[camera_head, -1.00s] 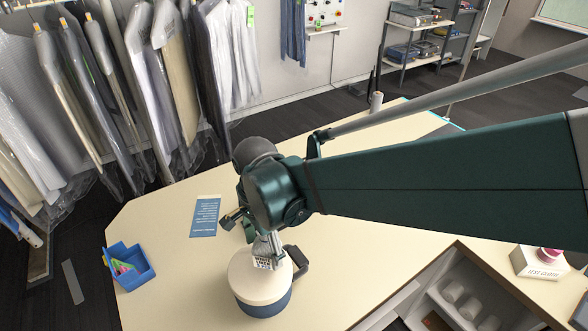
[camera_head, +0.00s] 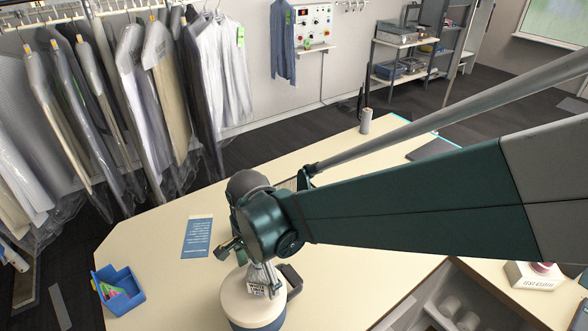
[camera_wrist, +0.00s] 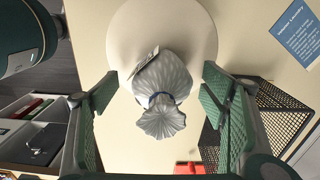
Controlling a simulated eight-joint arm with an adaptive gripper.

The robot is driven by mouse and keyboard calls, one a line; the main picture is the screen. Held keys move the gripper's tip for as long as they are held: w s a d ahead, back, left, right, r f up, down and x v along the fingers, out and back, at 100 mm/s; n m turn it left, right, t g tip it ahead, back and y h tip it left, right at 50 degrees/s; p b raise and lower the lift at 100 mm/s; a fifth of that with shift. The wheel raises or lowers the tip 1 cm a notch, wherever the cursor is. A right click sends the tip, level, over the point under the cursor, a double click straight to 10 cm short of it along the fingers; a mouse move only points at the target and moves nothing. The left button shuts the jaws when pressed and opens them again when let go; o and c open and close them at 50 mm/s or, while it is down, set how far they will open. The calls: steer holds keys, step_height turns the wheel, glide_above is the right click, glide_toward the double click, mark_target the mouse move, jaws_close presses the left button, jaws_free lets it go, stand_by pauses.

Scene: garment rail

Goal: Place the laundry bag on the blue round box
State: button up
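The blue round box (camera_head: 256,325) with its cream lid (camera_head: 236,302) stands on the cream counter; the lower frame edge cuts it off. The grey-white laundry bag (camera_head: 262,281), with a printed tag, is on the lid. In the wrist view the bag (camera_wrist: 165,78) lies against the round lid (camera_wrist: 125,40), its tied neck and flared top toward me. My gripper (camera_wrist: 160,92) is open, its green-padded fingers spread on both sides of the bag with visible gaps. In the head view my gripper (camera_head: 264,266) is just above the box and partly hides the bag.
A blue bin (camera_head: 119,290) and a blue printed sheet (camera_head: 197,237) lie to the left on the counter. A black mesh basket (camera_wrist: 268,108) and a red item (camera_wrist: 188,168) show near my fingers in the wrist view. Wrapped garments (camera_head: 165,95) hang behind.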

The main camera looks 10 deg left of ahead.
steer(key=shift+r, duration=0.15)
steer(key=shift+r, duration=6)
steer(key=shift+d, duration=0.15)
steer(key=w+d+r+n+t+y, duration=0.1)
steer(key=w+d+n, duration=0.1)
steer(key=d, duration=0.7)
steer(key=w+d+r+n+t, duration=0.2)
steer(key=d, duration=0.7)
steer(key=s+d+n+t, duration=0.2)
steer(key=d, duration=0.8)
steer(key=s+d+n+t+h, duration=0.1)
steer(key=d+n+t, duration=0.1)
steer(key=d, duration=0.8)
steer(key=shift+s+d+f+n, duration=0.2)
steer(key=shift+s+d+n, duration=0.1)
steer(key=shift+s+d, duration=0.1)
